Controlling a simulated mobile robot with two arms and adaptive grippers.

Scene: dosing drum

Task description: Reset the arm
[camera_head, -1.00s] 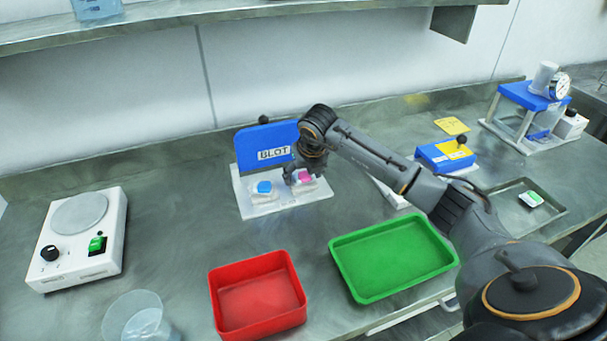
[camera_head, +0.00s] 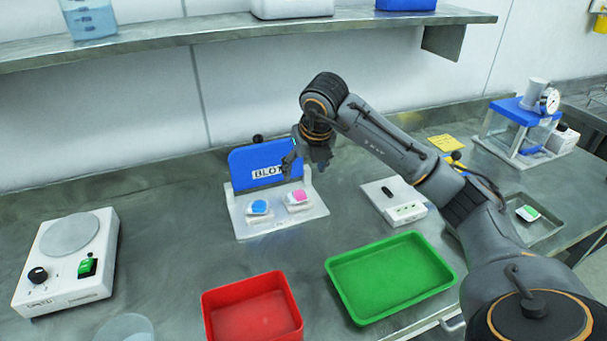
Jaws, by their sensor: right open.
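My right arm reaches in from the right, and its gripper (camera_head: 308,163) is open and empty. It hangs in front of the right part of the blue BLOT panel (camera_head: 250,158), above the white base (camera_head: 252,228). On that base sit a blue-topped piece (camera_head: 259,208) and a pink-topped piece (camera_head: 297,197), side by side. The gripper is above the pink-topped piece and looks apart from it. My left gripper is not in view.
A red tray (camera_head: 296,292) and a green tray (camera_head: 333,268) lie in front. A hotplate (camera_head: 68,234) stands left, beside a clear beaker (camera_head: 126,328). A white device (camera_head: 405,212) and a blue-topped balance (camera_head: 518,130) are right. A shelf (camera_head: 250,27) runs above.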

